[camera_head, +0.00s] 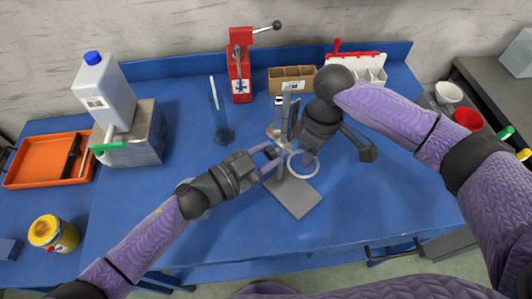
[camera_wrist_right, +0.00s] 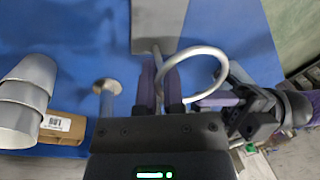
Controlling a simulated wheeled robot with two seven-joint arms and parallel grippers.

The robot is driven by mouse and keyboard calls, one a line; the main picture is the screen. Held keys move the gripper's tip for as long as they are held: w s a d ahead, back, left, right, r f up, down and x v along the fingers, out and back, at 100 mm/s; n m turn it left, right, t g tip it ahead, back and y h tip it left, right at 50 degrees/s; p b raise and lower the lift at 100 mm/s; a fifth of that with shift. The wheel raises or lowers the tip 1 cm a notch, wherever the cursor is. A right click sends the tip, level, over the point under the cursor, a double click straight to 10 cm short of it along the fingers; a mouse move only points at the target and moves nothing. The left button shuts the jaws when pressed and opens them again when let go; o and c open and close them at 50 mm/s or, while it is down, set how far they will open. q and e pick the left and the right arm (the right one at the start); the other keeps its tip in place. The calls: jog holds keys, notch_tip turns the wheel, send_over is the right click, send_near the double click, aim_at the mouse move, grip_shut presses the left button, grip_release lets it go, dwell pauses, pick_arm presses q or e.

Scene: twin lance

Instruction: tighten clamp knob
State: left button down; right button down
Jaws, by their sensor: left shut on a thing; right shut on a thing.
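A clamp stand with a grey base plate (camera_head: 296,197) and an upright metal rod (camera_head: 287,108) stands in the middle of the blue table. A pale ring (camera_head: 302,164) sticks out from it above the plate; the ring also shows in the right wrist view (camera_wrist_right: 222,67). My left gripper (camera_head: 274,160) is shut at the ring's near left edge. My right gripper (camera_head: 306,160) points down beside the rod, behind the ring. In the right wrist view its purple fingers (camera_wrist_right: 158,92) are close together around a thin metal part of the clamp. The knob is hidden or not distinguishable.
A red press (camera_head: 240,70), a cardboard box (camera_head: 292,80) and a red-and-white tray (camera_head: 357,68) stand at the back. A white jug (camera_head: 104,92), orange tray (camera_head: 47,160) and yellow-lidded jar (camera_head: 54,233) are at left. The front of the table is clear.

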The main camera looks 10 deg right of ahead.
aim_at(283, 115)
dwell(0.4)
pick_arm(q)
jog(key=c, duration=0.6)
grip_release()
notch_tip(283, 115, up, 10)
